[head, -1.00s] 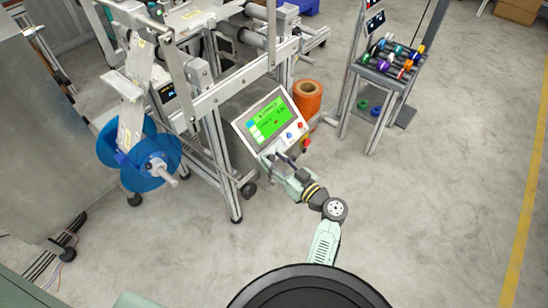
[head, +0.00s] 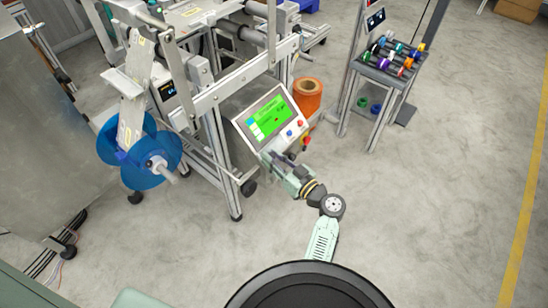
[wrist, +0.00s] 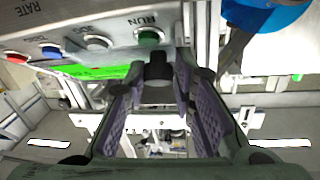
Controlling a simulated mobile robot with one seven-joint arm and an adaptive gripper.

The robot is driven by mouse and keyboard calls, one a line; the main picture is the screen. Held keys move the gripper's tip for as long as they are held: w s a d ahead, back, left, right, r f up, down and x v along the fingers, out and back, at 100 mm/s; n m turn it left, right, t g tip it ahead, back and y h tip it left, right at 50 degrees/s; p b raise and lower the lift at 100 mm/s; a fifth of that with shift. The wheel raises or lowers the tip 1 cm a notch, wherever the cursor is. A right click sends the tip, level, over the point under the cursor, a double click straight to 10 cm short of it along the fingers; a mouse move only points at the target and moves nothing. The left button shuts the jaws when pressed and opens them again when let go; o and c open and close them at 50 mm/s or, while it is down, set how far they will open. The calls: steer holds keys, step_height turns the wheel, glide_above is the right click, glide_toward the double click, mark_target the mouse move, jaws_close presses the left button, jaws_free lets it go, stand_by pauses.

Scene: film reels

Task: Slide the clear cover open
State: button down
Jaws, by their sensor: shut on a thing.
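The control panel (head: 268,120) with a green screen stands at the middle of the head view. It shows upside down in the wrist view (wrist: 110,35), with a green button (wrist: 149,36) marked RUN. My gripper (head: 271,156) is at the panel's lower edge. In the wrist view my gripper (wrist: 158,76) has its two purple-padded fingers on either side of a small black knob (wrist: 157,70), close to the RUN button, and is shut on it.
The machine's metal frame (head: 215,95) stands behind and left of the panel, with a blue reel (head: 150,160) at its side. An orange roll (head: 307,95) is behind the panel. A rack of coloured spools (head: 390,62) stands at upper right. The floor to the right is clear.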

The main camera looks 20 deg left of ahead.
mark_target(267, 147)
steer(key=shift+w+d, duration=0.15)
steer(key=a+r, duration=0.1)
steer(key=w+a+r, duration=0.1)
steer(key=a+r, duration=0.1)
steer(key=shift+w+r, duration=0.1)
steer(key=shift+r, duration=0.05)
steer(key=c, duration=1.5)
jaws_free()
steer(key=shift+c, duration=0.2)
steer(key=shift+o, duration=0.6)
steer(key=v, duration=1.2)
